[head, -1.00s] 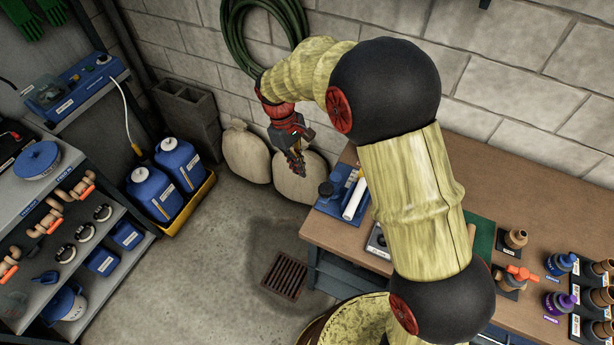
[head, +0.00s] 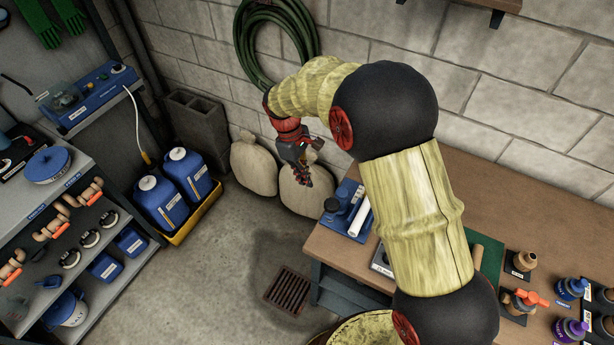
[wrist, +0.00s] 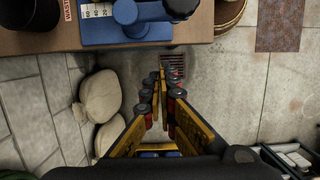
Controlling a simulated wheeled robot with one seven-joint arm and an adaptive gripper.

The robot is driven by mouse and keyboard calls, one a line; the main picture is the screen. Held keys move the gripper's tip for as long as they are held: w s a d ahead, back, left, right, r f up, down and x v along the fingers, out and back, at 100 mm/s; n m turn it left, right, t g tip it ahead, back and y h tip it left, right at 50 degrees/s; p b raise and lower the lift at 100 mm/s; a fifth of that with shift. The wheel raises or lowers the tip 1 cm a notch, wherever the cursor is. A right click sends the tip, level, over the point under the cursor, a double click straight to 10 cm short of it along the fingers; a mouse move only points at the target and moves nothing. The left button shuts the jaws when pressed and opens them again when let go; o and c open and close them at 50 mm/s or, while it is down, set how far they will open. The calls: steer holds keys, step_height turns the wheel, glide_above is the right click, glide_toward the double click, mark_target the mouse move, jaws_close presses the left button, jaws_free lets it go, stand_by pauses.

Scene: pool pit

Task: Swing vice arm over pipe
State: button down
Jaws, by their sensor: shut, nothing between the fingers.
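A blue vice (head: 338,218) sits on the near left corner of the wooden workbench, with a white pipe (head: 360,217) lying at its right side. In the wrist view the blue vice (wrist: 140,33) is at the top, partly cut off by the frame, and its swing arm cannot be told apart clearly. My gripper (head: 308,183) hangs left of the vice, in front of the cloth sacks. In the wrist view my gripper (wrist: 161,77) has its fingertips together, empty, beyond the bench edge and apart from the vice.
The workbench (head: 345,255) carries bottles and fittings at right. Two sacks (head: 255,165) lean on the block wall. A floor drain (head: 288,290) lies left of the bench. Blue jugs (head: 162,203) and a shelf unit (head: 105,240) stand at left. The floor between is clear.

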steer(key=s+d+f+b, duration=0.1)
steer(key=s+d+f, duration=0.2)
steer(key=f, duration=0.3)
steer(key=shift+d+f, duration=0.15)
steer(key=shift+d, duration=0.7)
